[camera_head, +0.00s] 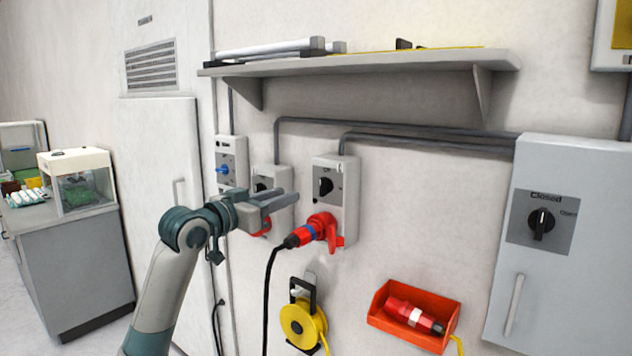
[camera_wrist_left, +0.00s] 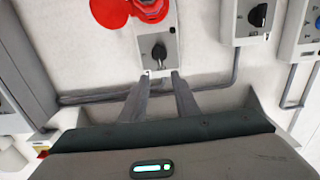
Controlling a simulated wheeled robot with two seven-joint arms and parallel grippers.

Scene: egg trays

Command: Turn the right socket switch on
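The right socket (camera_head: 348,200) is a light grey wall box with a black rotary switch (camera_head: 325,186) above a red plug (camera_head: 322,229) on a black cable. My left gripper (camera_head: 286,196) is to the left of this switch in the head view, overlapping the middle socket (camera_head: 266,180). In the left wrist view, which is upside down, my left gripper (camera_wrist_left: 161,76) is open and empty. Its fingertips point at the right socket's switch (camera_wrist_left: 158,51), which appears between and just beyond them. Contact cannot be told. My right gripper is in neither view.
A shelf (camera_head: 370,66) and conduits run above the sockets. A grey cabinet with a rotary switch (camera_head: 541,222) is at the right. Below are a yellow cable reel (camera_head: 298,324) and an orange bin (camera_head: 386,322) holding a red connector.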

